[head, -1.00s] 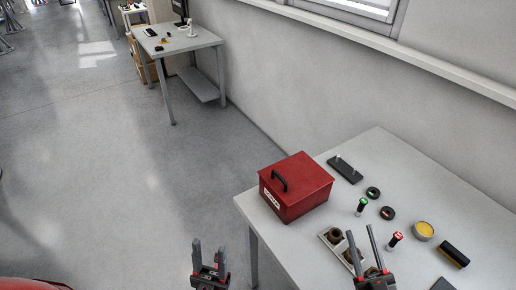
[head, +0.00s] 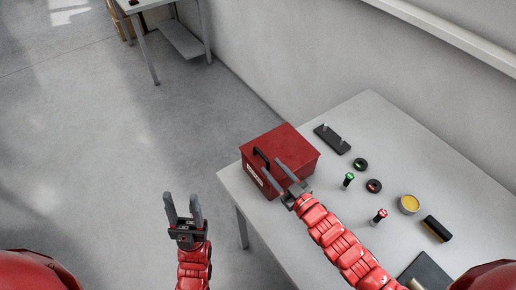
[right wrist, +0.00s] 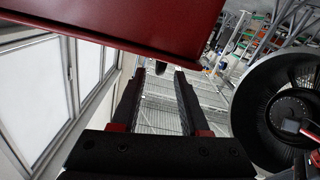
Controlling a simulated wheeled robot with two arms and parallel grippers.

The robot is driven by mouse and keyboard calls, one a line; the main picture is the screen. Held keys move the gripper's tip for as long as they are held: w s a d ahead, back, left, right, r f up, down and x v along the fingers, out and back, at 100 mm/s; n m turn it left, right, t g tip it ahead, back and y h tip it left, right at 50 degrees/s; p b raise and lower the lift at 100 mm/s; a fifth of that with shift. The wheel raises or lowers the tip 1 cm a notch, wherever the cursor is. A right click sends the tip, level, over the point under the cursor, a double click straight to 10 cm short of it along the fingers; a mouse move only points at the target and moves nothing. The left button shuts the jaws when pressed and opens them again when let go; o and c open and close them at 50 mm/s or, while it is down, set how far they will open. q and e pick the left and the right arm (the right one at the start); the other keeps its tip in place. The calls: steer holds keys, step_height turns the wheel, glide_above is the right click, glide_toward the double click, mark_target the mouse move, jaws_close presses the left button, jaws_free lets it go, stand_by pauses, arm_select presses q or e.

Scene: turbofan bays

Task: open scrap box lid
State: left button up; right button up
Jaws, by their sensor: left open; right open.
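The red scrap box (head: 300,162) stands on the left end of the grey table. Its lid (head: 292,142) is shut, with a black handle (head: 261,157) near the left edge and a white label below on the front. My right gripper (head: 267,165) is open, its fingers reaching over the box front beside the handle; contact cannot be told. In the right wrist view, a red panel of the box (right wrist: 130,25) fills the top, just beyond the open fingers (right wrist: 159,73). A small dark piece shows between them, perhaps the handle. My left gripper (head: 182,197) is open and empty, left of the table.
Right of the box lie a black plate with pegs (head: 332,139), dark rings (head: 360,163), green (head: 348,179) and red (head: 380,215) topped pieces, a yellow tin (head: 409,204) and a black-and-yellow block (head: 437,228). A wall bounds the table behind.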

mark_target(258, 150)
steer(key=p+x, duration=0.2)
steer(key=x, duration=0.6)
steer(key=shift+w+a+r, duration=0.1)
steer(key=shift+w+a, duration=0.05)
jaws_close()
stand_by(1.1)
